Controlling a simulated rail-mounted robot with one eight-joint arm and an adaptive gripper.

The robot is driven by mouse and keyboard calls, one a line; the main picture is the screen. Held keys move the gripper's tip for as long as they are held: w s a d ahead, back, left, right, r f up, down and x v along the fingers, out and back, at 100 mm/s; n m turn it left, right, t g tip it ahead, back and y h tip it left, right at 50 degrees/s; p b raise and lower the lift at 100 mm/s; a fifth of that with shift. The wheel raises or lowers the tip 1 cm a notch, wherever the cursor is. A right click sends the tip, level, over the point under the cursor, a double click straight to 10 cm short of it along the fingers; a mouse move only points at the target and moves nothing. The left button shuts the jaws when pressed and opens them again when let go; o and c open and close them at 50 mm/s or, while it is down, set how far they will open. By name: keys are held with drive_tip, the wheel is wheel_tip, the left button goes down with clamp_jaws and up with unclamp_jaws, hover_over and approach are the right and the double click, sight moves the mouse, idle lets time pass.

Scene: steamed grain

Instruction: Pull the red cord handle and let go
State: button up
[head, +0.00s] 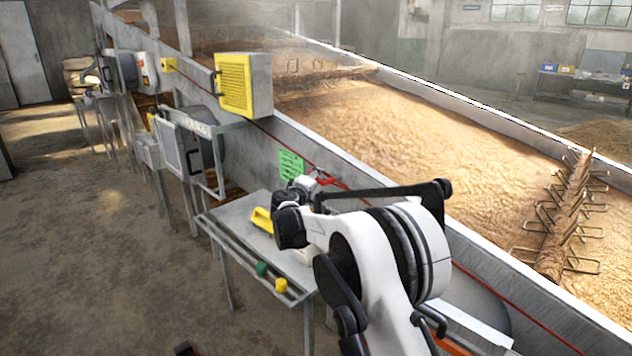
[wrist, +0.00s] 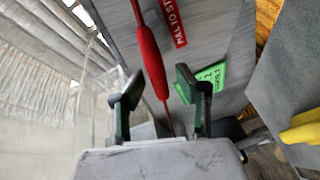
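The red cord handle (wrist: 150,60) is a long spindle in the wrist view. It lies in the gap between my fingers, and the thin cord runs on from both its ends. My gripper (wrist: 158,88) is open, with one dark green-edged finger on each side of the handle. I see no clear contact with either finger. In the head view the red cord (head: 500,296) runs along the grey trough wall (head: 352,172). My arm covers part of it there, and my gripper (head: 318,179) is close to the wall.
A red label (wrist: 173,20) and a green sheet (wrist: 210,76) are on the wall beside the handle. A metal table (head: 238,222) holds a yellow object (head: 262,219) near my arm. A yellow-fronted box (head: 236,85) sits farther along the wall. The floor at left is clear.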

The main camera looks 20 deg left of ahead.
drive_tip(key=shift+w, duration=0.1)
clamp_jaws()
idle(0.4)
drive_tip(key=s, duration=0.1)
drive_tip(key=s+a, duration=0.1)
drive_tip(key=s, duration=0.1)
drive_tip(key=s+a, duration=0.1)
drive_tip(key=s, duration=0.1)
drive_tip(key=shift+a, duration=0.1)
unclamp_jaws()
drive_tip(key=shift+w, duration=0.1)
drive_tip(key=s+r, duration=0.1)
drive_tip(key=s, duration=1.1)
